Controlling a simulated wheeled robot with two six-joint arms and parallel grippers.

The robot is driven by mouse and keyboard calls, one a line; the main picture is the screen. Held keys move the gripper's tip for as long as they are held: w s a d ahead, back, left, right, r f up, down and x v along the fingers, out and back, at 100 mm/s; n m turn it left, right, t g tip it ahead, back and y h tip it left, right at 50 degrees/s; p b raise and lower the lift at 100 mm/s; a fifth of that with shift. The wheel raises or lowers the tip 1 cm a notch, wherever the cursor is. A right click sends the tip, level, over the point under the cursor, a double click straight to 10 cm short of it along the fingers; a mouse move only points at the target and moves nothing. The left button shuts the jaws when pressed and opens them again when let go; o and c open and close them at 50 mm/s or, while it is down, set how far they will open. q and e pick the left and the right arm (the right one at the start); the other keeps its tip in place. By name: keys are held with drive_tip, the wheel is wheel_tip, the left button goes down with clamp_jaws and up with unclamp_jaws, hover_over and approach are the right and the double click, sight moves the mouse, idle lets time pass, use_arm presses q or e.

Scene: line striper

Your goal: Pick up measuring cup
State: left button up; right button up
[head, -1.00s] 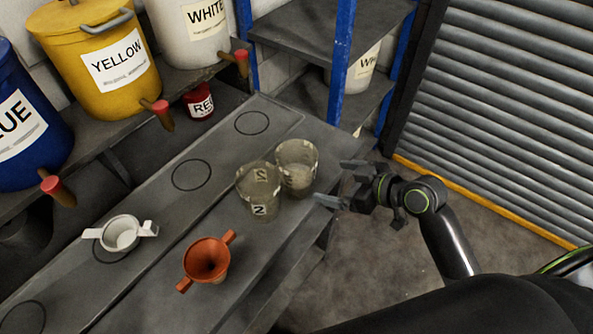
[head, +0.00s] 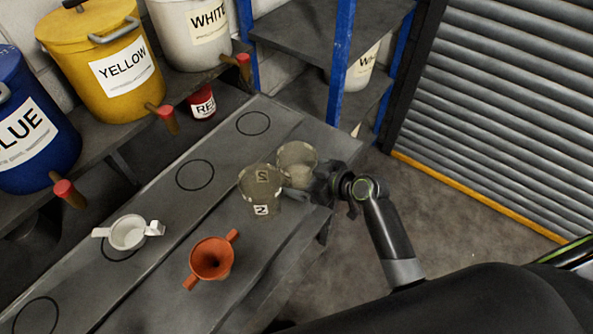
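Two clear measuring cups stand side by side on the grey bench. The nearer measuring cup (head: 260,190) carries a "2" label. The farther measuring cup (head: 297,160) stands just behind it to the right, its lower part partly covered. My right gripper (head: 303,182) is at the farther cup from the right, low on its side. One finger shows in front of the cup's base, beside the nearer cup; the other is mostly hidden behind the cup. The fingers look spread around the cup; contact is not clear. My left gripper is not in view.
An orange funnel (head: 211,258) and a white strainer-like cup (head: 128,232) sit on the bench (head: 170,270). Blue (head: 35,125), yellow (head: 105,65) and white (head: 190,30) paint containers stand on the shelf behind. A blue-post rack stands at the back.

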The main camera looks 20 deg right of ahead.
drive_tip(key=shift+w, duration=0.1)
drive_tip(key=c, duration=1.2)
